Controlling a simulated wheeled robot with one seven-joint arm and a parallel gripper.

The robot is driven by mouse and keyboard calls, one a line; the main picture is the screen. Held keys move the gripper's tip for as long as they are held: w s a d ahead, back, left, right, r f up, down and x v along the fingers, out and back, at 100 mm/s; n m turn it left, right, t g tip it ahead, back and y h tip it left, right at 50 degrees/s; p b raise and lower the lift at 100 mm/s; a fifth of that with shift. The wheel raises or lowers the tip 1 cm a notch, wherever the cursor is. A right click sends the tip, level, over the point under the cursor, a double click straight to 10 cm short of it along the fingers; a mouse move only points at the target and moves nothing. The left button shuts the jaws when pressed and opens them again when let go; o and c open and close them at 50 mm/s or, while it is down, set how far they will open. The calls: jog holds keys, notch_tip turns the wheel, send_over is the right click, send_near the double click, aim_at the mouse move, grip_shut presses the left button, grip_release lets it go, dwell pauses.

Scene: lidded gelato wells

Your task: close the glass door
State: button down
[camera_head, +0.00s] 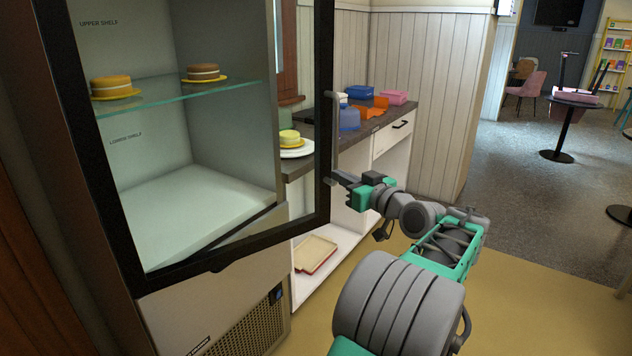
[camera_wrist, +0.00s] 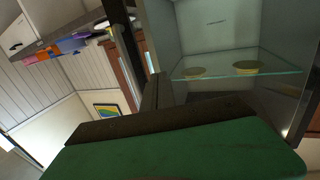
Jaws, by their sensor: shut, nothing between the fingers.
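The glass door (camera_head: 322,110) has a black frame and a vertical bar handle (camera_head: 333,125) on its right side. It stands ajar in front of the display cabinet (camera_head: 240,135), its free edge out past the cabinet's right wall. My gripper (camera_head: 340,179) is shut and empty, at the door's free edge by the lower end of the handle. I cannot tell whether it touches the door. In the wrist view, my gripper's green body and dark fingers fill the bottom, with the cabinet's glass shelf (camera_wrist: 240,65) beyond.
Cakes on yellow plates (camera_head: 115,88) sit on the upper glass shelf. To the right, a counter (camera_head: 350,137) holds a plated cake (camera_head: 290,143) and coloured boxes (camera_head: 360,92). A tray (camera_head: 314,254) lies on the low shelf beneath. The yellow floor at right is clear.

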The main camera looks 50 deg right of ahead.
aim_at(309, 154)
jog(key=p+x, duration=0.1)
jog(key=x, duration=0.3)
jog(key=d+p+x, duration=0.1)
jog(key=x, duration=0.3)
jog(key=r+x, duration=0.1)
jog(key=x, duration=0.4)
jog(key=shift+s+d+p, duration=0.15)
jog(key=shift+p, duration=0.25)
